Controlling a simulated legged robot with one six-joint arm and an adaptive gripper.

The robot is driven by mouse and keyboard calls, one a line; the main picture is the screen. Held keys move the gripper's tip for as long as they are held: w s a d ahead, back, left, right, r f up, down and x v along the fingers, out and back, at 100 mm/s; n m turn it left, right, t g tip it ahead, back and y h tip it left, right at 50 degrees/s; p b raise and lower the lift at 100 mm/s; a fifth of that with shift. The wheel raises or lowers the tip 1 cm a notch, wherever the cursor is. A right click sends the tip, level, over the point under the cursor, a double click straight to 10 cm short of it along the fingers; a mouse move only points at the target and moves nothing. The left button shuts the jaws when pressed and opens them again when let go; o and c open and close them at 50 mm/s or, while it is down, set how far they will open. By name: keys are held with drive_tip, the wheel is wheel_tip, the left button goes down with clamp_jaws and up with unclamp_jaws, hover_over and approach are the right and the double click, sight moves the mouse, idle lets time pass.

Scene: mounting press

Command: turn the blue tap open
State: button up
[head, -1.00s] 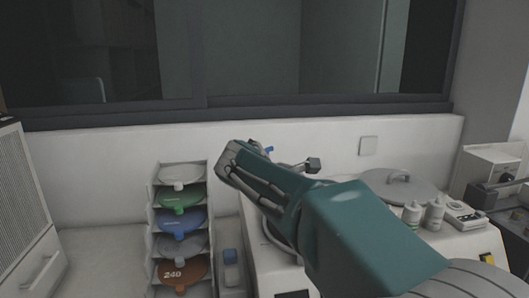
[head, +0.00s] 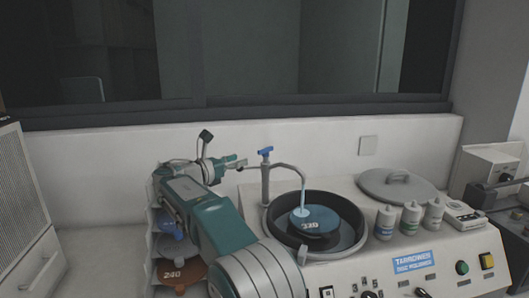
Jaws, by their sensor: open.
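The blue tap handle (head: 265,151) sits on top of a grey upright pipe at the back left of the disc polisher. The pipe's curved spout (head: 290,167) reaches right over the round black bowl (head: 352,238). A pale blue stream (head: 303,196) shows below the spout, down to a blue disc marked 320 (head: 314,219). My gripper (head: 240,163) is just left of the tap handle, pointing right at it, with a small gap between them. It is open and seems empty; its fingers are small in this view.
A rack of coloured discs (head: 155,240) stands at left, partly behind my arm. A grey lid (head: 397,185) and several white bottles (head: 411,217) are on the polisher's right. A white wall (head: 320,150) with a dark window is close behind.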

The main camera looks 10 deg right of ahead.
sight(272, 148)
drive_tip(key=x, duration=1)
drive_tip(key=shift+w+d+r, duration=0.1)
drive_tip(key=shift+w+d, duration=0.1)
drive_tip(key=shift+d, duration=0.15)
